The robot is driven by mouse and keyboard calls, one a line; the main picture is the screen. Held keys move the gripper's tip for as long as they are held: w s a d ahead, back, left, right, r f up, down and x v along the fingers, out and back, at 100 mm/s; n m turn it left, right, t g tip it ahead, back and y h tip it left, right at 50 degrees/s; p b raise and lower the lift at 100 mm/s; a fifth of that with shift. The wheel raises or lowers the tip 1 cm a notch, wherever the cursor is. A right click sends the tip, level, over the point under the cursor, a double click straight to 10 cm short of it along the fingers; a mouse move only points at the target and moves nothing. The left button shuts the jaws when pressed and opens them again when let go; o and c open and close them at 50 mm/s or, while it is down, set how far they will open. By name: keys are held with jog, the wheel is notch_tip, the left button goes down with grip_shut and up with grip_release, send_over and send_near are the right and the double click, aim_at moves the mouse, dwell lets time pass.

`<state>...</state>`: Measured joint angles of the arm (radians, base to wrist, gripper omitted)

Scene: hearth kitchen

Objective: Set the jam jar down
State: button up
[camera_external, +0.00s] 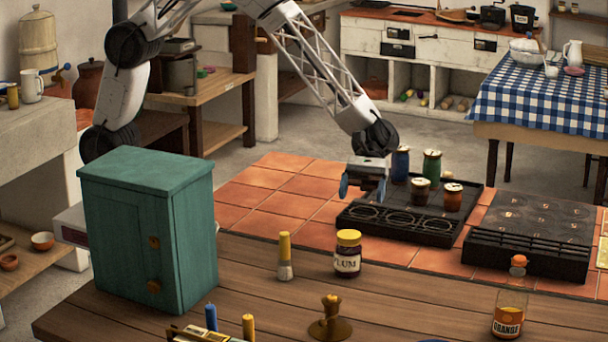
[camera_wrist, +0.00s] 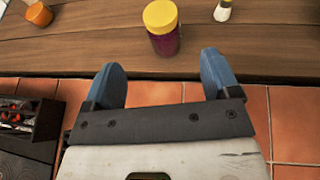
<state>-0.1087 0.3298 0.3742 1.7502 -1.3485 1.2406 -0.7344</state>
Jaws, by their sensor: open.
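The jam jar (camera_external: 347,254), with a yellow lid and a label reading PLUM, stands upright on the wooden table (camera_external: 262,262) near its far edge. In the wrist view the jar (camera_wrist: 162,30) is seen from above, beyond the fingertips and between their lines. My gripper (camera_external: 364,187) is open and empty, with blue fingers apart. It hangs above the tiled area behind the jar. In the wrist view the gripper (camera_wrist: 163,72) has clear space between its fingers and does not touch the jar.
A yellow-handled brush (camera_external: 285,257) stands left of the jar. A teal cabinet (camera_external: 150,230) is at the left. A brass candle holder (camera_external: 330,318) and an orange bottle (camera_external: 510,310) are nearer the front. A black rack (camera_external: 400,228) with several spice jars is on the tiles.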

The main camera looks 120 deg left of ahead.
jog(key=s+r+m+g+y, duration=0.1)
jog(key=s+r+m+y, duration=0.15)
jog(key=s+r, duration=0.4)
jog(key=s+r+m+g+y, duration=0.15)
jog(key=s+r+m, duration=0.25)
jog(key=s, duration=0.6)
jog(key=s+r+m+y, duration=0.2)
jog(key=s+r+m, duration=0.25)
jog(key=s, duration=0.45)
jog(key=s+a+r+m+t+y, duration=0.1)
jog(key=s+a+m+y, duration=0.1)
jog(key=s, duration=0.7)
jog(key=s+a+r+m+t+y, duration=0.1)
jog(key=s+a+m+y, duration=0.1)
jog(key=s, duration=0.7)
jog(key=s+a+r+m+t+y, duration=0.1)
jog(key=s+a+r+m+y, duration=0.1)
jog(key=s+m, duration=0.3)
jog(key=shift+s+a+y, duration=0.55)
jog(key=shift+s+y, duration=0.15)
jog(key=shift+s, duration=1.3)
